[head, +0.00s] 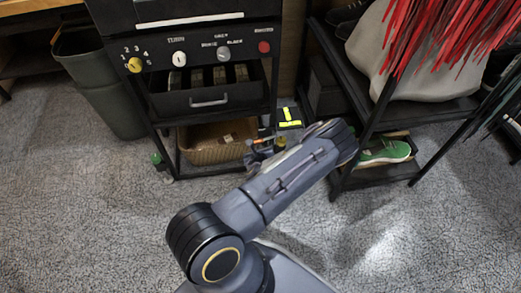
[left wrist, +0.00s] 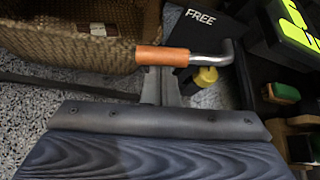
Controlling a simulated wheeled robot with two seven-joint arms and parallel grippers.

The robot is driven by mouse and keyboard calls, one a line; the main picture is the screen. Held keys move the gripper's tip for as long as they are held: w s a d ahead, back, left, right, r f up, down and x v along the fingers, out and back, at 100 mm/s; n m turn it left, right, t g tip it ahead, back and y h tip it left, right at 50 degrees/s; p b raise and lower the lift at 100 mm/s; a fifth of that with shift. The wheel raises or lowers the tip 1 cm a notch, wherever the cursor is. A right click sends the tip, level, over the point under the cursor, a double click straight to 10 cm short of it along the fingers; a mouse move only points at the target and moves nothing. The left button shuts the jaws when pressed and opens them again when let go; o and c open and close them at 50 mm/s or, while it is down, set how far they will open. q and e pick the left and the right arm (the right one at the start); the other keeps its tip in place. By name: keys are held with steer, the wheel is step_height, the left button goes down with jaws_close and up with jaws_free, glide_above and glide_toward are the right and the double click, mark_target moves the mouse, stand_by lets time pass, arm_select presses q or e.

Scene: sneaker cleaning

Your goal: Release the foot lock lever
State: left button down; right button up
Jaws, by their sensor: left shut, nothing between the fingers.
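The foot lock lever is a bent metal rod with an orange grip (left wrist: 163,55) in the left wrist view. The lever's orange grip (head: 263,140) looks small in the head view, low at the cart's right side. My left gripper (left wrist: 160,75) is shut and empty, its fingertips right at the grip's lower edge. I cannot tell whether they touch it. In the head view the left gripper (head: 258,157) is partly hidden by my arm. My right gripper is not in view.
The black cart (head: 205,70) has knobs, a drawer and a wicker basket (head: 215,148) on its low shelf. A black case with yellow marks (head: 290,117) sits close right. A rack with a green sneaker (head: 383,152) stands further right. Carpet in front is clear.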

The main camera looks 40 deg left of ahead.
arm_select(q)
steer(key=shift+s+a+r, duration=0.1)
steer(key=shift+r, duration=0.2)
stand_by(0.5)
